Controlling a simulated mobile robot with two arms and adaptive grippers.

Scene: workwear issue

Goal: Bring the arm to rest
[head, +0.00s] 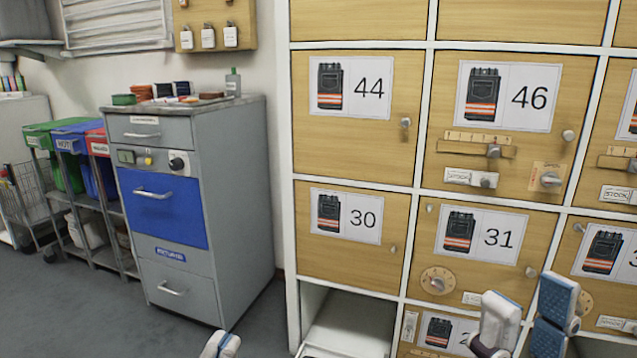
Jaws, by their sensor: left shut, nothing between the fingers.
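My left gripper (222,345) shows only its tip at the bottom edge, white with a blue pad. It is shut and empty, over the floor in front of the grey cabinet. The rest of my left arm is out of frame. My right gripper (528,308) is at the lower right, in front of the lockers. Its two fingers, white with blue pads, stand apart with nothing seen between them. The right wrist is cut off by the bottom edge.
Wooden lockers fill the right, including door 30 (350,228) and door 31 (473,240). Below 30 is an open compartment (347,323). A grey cabinet (240,170) with a blue drawer (160,208) stands left. Grey floor (70,315) is clear at lower left.

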